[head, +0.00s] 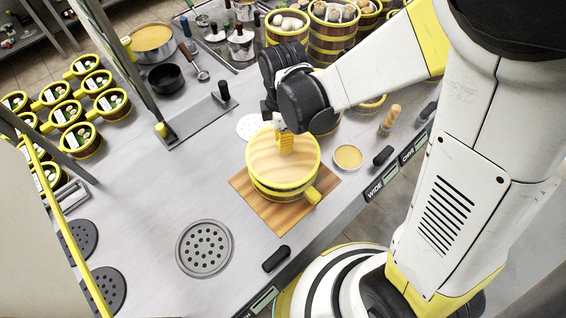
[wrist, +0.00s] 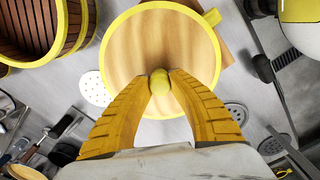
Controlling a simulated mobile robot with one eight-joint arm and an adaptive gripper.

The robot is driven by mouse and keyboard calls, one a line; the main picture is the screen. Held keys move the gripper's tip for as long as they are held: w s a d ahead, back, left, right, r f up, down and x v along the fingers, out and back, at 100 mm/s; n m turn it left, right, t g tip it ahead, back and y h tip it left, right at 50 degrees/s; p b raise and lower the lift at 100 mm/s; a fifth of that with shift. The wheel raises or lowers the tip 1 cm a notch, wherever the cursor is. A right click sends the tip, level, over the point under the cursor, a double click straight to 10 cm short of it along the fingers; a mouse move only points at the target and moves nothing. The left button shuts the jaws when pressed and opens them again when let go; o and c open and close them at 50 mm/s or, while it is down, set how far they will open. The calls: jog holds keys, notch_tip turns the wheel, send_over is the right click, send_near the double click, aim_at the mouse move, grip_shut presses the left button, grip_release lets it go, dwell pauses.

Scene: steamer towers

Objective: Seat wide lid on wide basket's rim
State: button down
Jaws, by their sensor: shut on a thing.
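The wide lid (head: 262,158) is a round pale-wood disc with a yellow edge. My gripper (head: 285,143) is shut on the yellow knob at its middle. The wrist view shows both yellow fingers (wrist: 160,88) closing on the knob, with the lid (wrist: 130,50) lying beyond them. The wide basket (head: 268,192) is directly under the lid, with a yellow handle at its lower right. It stands on a brown wooden board (head: 275,215). The lid covers the basket's opening and hides most of the rim. I cannot tell whether it touches the rim all round.
A perforated grey plate (head: 204,248) lies left of the board. A small tan-filled dish (head: 348,157) is on the right. A tall wooden steamer (head: 332,40) stands behind my gripper, and several small yellow-rimmed baskets (head: 81,138) stand far left. The counter between is mostly clear.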

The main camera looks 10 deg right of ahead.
jog(key=shift+f+b, duration=1.25)
jog(key=shift+f, duration=0.2)
jog(key=shift+f+b, duration=0.7)
dwell(0.4)
jog(key=c, duration=1.2)
grip_release()
notch_tip(320, 180, up, 12)
jog(key=shift+r, duration=0.1)
